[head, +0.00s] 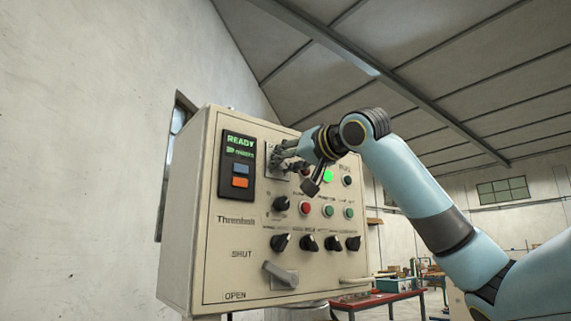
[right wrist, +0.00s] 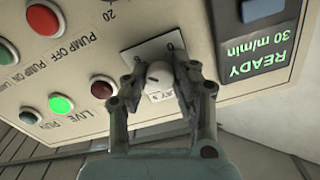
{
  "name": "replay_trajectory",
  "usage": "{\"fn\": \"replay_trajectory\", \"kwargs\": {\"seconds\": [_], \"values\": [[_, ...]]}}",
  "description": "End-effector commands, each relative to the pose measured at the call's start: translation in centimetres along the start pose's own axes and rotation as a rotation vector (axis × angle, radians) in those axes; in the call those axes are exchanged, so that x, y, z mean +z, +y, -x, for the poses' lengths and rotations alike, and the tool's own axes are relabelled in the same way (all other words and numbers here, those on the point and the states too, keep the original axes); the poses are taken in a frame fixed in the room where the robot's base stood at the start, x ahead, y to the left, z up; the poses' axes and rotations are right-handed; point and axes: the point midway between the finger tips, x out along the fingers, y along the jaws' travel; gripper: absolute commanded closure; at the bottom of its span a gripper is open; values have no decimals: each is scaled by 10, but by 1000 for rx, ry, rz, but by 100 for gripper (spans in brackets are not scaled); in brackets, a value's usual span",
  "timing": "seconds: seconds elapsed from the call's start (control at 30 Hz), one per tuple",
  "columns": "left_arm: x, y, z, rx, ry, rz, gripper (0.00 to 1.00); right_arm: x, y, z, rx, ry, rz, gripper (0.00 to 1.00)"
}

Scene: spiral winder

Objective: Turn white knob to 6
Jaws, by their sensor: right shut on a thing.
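The white knob (right wrist: 158,74) sits on a pale square plate (right wrist: 143,54) on the control panel. It shows upside down in the right wrist view, between the two fingers of my right gripper (right wrist: 159,80). My right gripper is shut on the knob, one finger on each side. In the head view my right gripper (head: 287,160) reaches the upper part of the panel and hides the knob. The numbers around the knob are mostly covered or too small to read, so its setting cannot be told. My left gripper is in neither view.
The beige control panel (head: 237,276) has a display (head: 239,147) reading READY. Below my right gripper are a red button (head: 305,208), green buttons, several black knobs and a grey lever (head: 281,274). A lit green lamp (right wrist: 62,105) is close by. A red table (head: 378,299) stands behind.

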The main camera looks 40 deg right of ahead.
Motion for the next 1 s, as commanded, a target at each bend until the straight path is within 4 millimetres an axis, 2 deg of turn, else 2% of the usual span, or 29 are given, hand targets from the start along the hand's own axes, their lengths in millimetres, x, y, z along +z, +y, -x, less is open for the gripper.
{"fn": "replay_trajectory", "kwargs": {"seconds": [0.37,0.4,0.57,0.87,1.0], "values": [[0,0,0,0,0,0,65,3,1,-1,1,-9,-5,100],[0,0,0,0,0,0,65,3,1,-1,1,-9,-5,71],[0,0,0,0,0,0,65,2,0,0,1,-6,-4,51],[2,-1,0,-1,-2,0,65,-1,-1,0,0,-1,-4,51],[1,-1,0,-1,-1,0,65,-15,-6,0,-3,3,-8,51]]}}
